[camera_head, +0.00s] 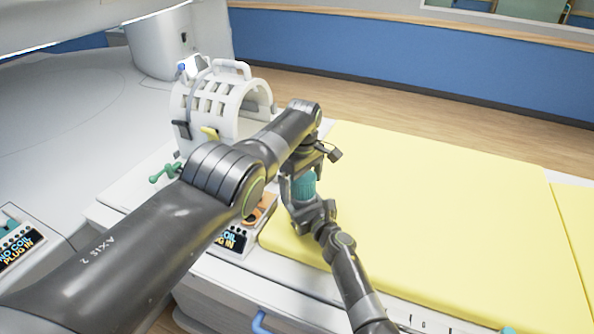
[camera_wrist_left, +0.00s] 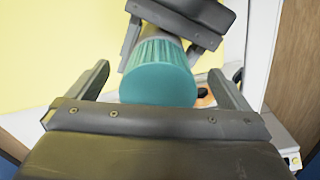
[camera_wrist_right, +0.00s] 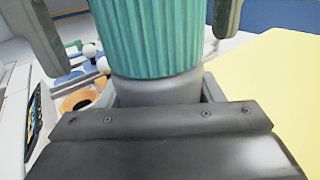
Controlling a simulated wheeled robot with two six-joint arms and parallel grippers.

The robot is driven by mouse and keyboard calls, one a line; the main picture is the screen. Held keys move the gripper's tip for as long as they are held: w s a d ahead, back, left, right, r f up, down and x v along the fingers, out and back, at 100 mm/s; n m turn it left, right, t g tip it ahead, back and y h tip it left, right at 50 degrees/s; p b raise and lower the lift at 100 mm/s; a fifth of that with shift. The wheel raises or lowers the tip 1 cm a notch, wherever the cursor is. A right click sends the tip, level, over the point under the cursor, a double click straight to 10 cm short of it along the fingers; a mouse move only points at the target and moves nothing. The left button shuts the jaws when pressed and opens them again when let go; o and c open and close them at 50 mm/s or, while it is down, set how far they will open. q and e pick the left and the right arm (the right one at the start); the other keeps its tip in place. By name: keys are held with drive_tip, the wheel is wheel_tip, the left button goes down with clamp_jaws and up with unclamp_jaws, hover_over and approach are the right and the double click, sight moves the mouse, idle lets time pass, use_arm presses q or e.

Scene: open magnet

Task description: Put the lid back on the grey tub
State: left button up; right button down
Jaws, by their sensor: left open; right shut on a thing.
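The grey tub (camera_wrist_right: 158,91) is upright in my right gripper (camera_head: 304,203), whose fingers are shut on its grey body. The ribbed teal lid (camera_head: 304,186) sits on top of the tub; in the right wrist view the lid (camera_wrist_right: 150,38) meets the grey body with no visible gap. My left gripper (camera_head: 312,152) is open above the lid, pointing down. In the left wrist view its fingers stand either side of the lid (camera_wrist_left: 158,82), with gaps. I cannot tell how firmly the lid is seated.
Yellow pads (camera_head: 440,200) cover the couch on the right, mostly bare. A white cage-like coil (camera_head: 222,105) stands at the back left. A green-handled item (camera_head: 165,174), an orange ring-shaped object (camera_head: 256,213) and a labelled panel (camera_head: 230,240) lie near my arms.

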use_arm(q)
drive_tip(key=shift+n, duration=0.3)
drive_tip(key=n, duration=1.2)
drive_tip(key=shift+d, duration=0.1)
wheel_tip(320, 180, up, 9)
drive_tip(key=shift+w+f, duration=0.1)
drive_tip(key=shift+f, duration=0.1)
drive_tip(key=w+a+r+m+t, duration=0.1)
drive_tip(key=w+a+m, duration=0.2)
drive_tip(key=w+a, duration=0.1)
drive_tip(key=shift+a+r+m+h, duration=0.3)
drive_tip(key=shift+a+h, duration=0.1)
drive_tip(key=shift+a, duration=0.25)
use_arm(e)
drive_tip(key=shift+c, duration=1.5)
unclamp_jaws()
